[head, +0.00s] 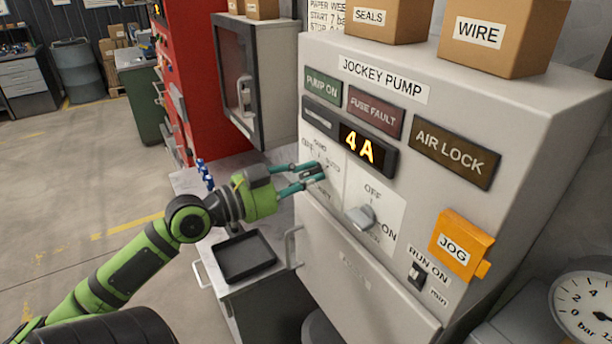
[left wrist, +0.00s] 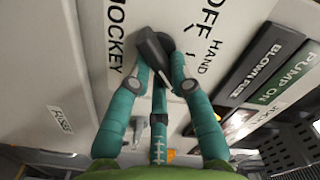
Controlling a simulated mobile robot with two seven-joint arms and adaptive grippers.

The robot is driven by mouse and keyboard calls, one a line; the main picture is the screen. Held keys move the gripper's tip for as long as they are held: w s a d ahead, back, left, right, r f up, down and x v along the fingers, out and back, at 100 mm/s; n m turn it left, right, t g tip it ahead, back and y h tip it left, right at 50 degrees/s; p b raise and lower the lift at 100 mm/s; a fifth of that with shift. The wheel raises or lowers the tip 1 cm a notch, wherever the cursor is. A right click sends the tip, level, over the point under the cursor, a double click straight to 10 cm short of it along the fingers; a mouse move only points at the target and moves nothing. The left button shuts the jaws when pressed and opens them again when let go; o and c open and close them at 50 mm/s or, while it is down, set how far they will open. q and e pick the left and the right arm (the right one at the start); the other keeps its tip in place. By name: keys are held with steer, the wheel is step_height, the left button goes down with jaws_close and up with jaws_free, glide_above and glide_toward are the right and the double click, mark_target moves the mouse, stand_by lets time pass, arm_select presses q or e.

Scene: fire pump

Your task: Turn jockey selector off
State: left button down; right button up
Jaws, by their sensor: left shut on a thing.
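The jockey selector is a dark knob (left wrist: 155,52) on a white plate marked JOCKEY, OFF and HAND in the left wrist view. In the head view its plate (head: 334,194) is on the left of the grey pump panel, and the knob is mostly hidden by my fingers. My left gripper (head: 320,170) reaches the panel from the left. Its teal fingers (left wrist: 160,75) are shut on the knob, one on each side. I cannot tell which mark the knob points at. My right gripper is not in view.
A grey OFF/ON switch (head: 360,217) sits right of the selector. An orange JOG cover (head: 459,243) and a RUN ON toggle (head: 416,275) are further right. Boxes (head: 500,38) stand on the panel. A black tray (head: 246,257) lies on the cabinet below my arm.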

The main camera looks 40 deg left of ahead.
arm_select(q)
steer(key=shift+n, duration=0.3)
steer(key=n, duration=0.4)
steer(key=shift+a+r, duration=0.1)
steer(key=shift+r, duration=0.15)
steer(key=n+p, duration=0.1)
steer(key=n, duration=0.4)
steer(key=a+n+p, duration=0.1)
steer(key=n+p, duration=0.1)
steer(key=n, duration=0.3)
steer(key=n+p, duration=0.1)
steer(key=n, duration=0.3)
steer(key=shift+w+a+r+n, duration=0.15)
steer(key=shift+w+n, duration=0.1)
steer(key=shift+n, duration=0.45)
steer(key=c, duration=1.1)
jaws_free()
